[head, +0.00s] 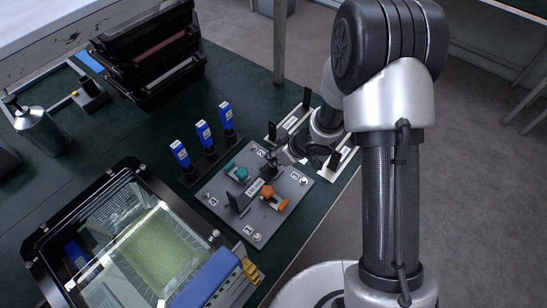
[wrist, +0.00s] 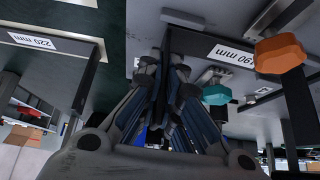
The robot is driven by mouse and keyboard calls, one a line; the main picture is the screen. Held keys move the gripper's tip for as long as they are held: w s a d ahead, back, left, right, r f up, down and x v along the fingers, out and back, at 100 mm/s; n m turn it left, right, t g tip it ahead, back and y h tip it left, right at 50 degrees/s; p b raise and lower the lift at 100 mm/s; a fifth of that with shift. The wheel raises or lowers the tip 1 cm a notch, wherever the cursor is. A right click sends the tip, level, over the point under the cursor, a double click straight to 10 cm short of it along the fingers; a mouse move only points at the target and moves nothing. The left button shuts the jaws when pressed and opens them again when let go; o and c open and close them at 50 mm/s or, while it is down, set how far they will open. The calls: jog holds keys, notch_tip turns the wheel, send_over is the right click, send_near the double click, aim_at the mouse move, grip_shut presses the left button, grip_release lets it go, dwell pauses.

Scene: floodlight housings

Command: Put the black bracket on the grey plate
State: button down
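The grey plate (head: 216,197) lies on the dark green table in the head view, with a teal clamp (head: 237,172) and an orange clamp (head: 274,198) on it. The black bracket (head: 238,202) shows as dark upright ends on either side of a white label at the plate's middle; one end also shows in the wrist view (wrist: 299,103). My gripper (head: 271,160) is low over the plate's far right part, at the other dark end. In the wrist view my gripper (wrist: 178,42) has its fingers close together around that dark piece. The contact under the fingertips is hidden.
A white strip (head: 290,124) with black uprights and another (head: 341,160) lie right of the plate. Several blue-topped blocks (head: 203,134) stand behind it. A glass-topped housing (head: 130,235) is at front left; black housings (head: 150,55) are stacked at the back.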

jog(key=c, duration=1.8)
grip_release()
jog(key=shift+f, duration=0.1)
